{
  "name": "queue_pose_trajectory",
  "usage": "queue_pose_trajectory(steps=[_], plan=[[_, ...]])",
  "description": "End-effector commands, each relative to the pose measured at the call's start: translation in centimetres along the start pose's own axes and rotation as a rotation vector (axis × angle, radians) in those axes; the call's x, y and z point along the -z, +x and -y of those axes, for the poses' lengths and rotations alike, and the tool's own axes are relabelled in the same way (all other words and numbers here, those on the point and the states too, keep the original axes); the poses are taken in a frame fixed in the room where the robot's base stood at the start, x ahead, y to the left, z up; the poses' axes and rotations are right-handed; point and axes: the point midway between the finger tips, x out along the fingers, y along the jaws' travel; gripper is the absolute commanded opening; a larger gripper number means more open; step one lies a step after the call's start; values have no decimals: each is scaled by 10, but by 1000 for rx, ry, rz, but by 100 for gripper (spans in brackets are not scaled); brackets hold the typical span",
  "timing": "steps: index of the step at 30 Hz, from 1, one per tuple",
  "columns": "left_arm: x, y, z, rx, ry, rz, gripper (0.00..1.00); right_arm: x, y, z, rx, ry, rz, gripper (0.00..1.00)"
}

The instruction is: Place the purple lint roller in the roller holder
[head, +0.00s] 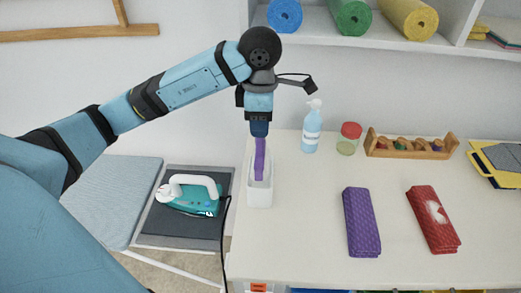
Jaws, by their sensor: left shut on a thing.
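My left gripper (259,129) points straight down at the left part of the white table. It is shut on the upper end of the purple lint roller (259,160), which hangs upright below it. The white roller holder (260,196) stands on the table directly under the gripper, near the left edge. The roller's lower end lines up with the holder's open top and appears to be inside it; I cannot tell how deep it sits. My right gripper is not in view.
Behind and right stand a spray bottle (312,128), a red-lidded jar (348,139) and a wooden rack (411,145). A purple rolled cloth (361,222) and a red one (433,219) lie to the right. A teal iron (190,196) rests left of the table, its black cord (224,240) hanging near the edge.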

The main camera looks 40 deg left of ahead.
Motion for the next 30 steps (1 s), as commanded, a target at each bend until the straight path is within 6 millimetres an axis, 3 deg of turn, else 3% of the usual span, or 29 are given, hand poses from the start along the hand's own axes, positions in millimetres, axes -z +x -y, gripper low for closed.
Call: queue_pose_trajectory(steps=[4,15,30], plan=[[0,4,-27,4,-1,-1,8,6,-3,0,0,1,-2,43],[0,74,-24,3,1,-1,8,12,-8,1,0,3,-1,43],[0,120,-24,0,1,0,8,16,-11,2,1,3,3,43]])
